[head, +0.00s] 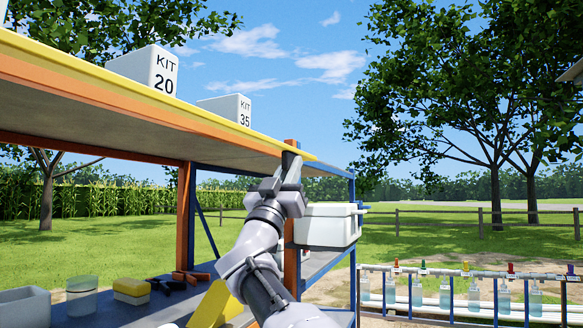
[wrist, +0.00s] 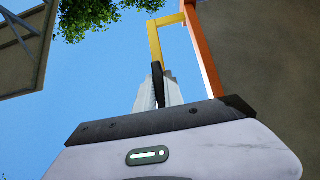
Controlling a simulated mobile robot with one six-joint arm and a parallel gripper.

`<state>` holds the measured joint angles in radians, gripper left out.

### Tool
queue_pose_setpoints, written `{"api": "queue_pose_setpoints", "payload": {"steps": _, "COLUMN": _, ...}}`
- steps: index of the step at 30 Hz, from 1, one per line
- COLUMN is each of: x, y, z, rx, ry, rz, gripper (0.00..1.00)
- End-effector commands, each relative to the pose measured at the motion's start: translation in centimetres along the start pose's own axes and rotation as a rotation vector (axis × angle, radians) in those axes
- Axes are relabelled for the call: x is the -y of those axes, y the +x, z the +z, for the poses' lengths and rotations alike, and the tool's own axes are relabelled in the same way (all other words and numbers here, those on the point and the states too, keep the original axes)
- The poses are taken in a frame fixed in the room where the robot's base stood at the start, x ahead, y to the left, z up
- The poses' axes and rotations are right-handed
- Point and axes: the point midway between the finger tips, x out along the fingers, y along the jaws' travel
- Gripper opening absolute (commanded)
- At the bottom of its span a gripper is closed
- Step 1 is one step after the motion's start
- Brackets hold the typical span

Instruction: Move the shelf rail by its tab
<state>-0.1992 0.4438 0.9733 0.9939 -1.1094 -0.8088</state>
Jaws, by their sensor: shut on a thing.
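The shelf rail (head: 215,117) is a long yellow strip along the front top edge of the shelf, above an orange beam. In the wrist view, its yellow tab (wrist: 154,42) is an angular bracket standing out from the orange beam (wrist: 205,55). My gripper (head: 290,166) is raised to the shelf's edge near its right end. In the wrist view, my gripper (wrist: 158,76) is shut on the lower end of the tab; the fingers hide that end. The tab is not clear in the head view.
White boxes marked KIT 20 (head: 147,72) and KIT 35 (head: 228,108) stand on the upper shelf. A white cooler (head: 326,224) is just right of my arm. A bottle rack (head: 455,292) stands at right.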

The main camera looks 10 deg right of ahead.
Motion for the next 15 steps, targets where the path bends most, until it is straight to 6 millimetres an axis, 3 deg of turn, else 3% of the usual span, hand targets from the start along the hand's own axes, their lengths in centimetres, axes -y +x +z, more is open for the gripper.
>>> {"api": "queue_pose_setpoints", "payload": {"steps": 12, "x": -0.07, "y": 0.08, "z": -0.22, "rx": -0.004, "ry": 0.005, "rz": 0.005, "gripper": 0.00}}
{"api": "queue_pose_setpoints", "payload": {"steps": 13, "x": -0.07, "y": 0.08, "z": -0.22, "rx": -0.004, "ry": 0.005, "rz": 0.005, "gripper": 0.17}}
{"api": "queue_pose_setpoints", "payload": {"steps": 15, "x": -0.06, "y": 0.07, "z": -0.19, "rx": -0.003, "ry": 0.005, "rz": 0.005, "gripper": 0.30}}
